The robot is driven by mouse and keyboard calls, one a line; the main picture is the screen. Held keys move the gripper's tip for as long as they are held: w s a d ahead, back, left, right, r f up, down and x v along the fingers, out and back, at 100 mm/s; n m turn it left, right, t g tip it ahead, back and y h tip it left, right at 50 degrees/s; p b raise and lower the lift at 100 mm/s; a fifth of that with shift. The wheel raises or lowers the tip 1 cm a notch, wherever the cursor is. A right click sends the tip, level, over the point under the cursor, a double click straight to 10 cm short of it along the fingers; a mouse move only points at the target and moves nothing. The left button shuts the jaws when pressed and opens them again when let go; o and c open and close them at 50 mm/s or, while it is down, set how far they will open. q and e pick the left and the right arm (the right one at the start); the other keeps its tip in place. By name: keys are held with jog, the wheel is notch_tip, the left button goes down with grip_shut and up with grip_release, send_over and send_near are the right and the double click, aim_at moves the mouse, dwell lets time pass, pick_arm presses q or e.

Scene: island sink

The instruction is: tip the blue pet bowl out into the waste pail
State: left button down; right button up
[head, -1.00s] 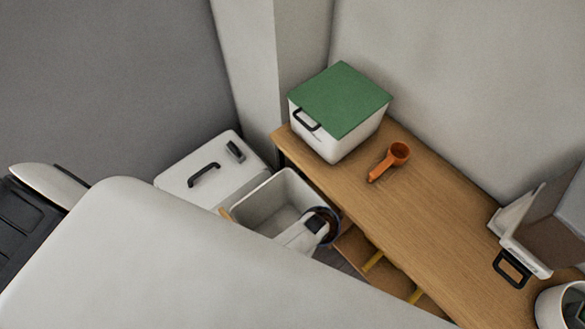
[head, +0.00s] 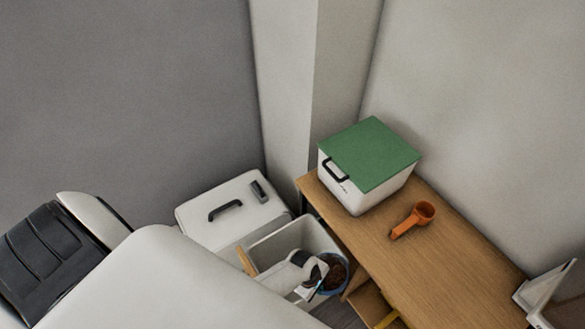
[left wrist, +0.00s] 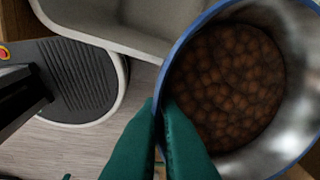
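The blue pet bowl (head: 335,284) has a blue rim, a metal inside and brown kibble in it. It is large in the left wrist view (left wrist: 296,85). My left gripper (head: 316,274) has its green fingertips (left wrist: 168,112) pinched on the bowl's rim. The waste pail (head: 293,238) is an open white bin; I take its pale wall to be the one in the left wrist view (left wrist: 100,38). The bowl is at the pail's near right corner in the head view; I cannot tell how much of it lies over the opening. My right gripper is not in view.
A white lidded bin (head: 234,205) with a black handle stands left of the pail. A wooden counter (head: 455,270) on the right bears a green-lidded white box (head: 370,155) and an orange scoop (head: 415,218). My own arm covers the lower left.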

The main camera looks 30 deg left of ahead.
pick_arm(q)
jog(key=shift+a+r+h+b, duration=0.1)
jog(key=shift+a+h+b, duration=0.3)
jog(key=shift+a+b, duration=0.1)
jog(key=a+r+h+b, duration=0.3)
jog(key=a+h+b, duration=0.2)
jog(key=b, duration=0.6)
jog(key=shift+s+a+r+t+h, duration=0.15)
jog(key=shift+a+r+t+h, duration=0.2)
jog(key=shift+h, duration=0.75)
jog(key=shift+a+r+h+b, duration=0.15)
jog(key=shift+a+h+b, duration=0.3)
jog(key=shift+h, duration=0.25)
dwell(0.4)
jog(key=shift+a+r+n+h+b, duration=0.15)
jog(key=shift+a+n+h+b, duration=0.3)
jog(key=shift+h, duration=0.45)
jog(key=shift+s+a+r+t+h+b, duration=0.1)
jog(key=shift+a+t+h+b, duration=0.15)
jog(key=shift+a+h+b, duration=0.65)
dwell(0.8)
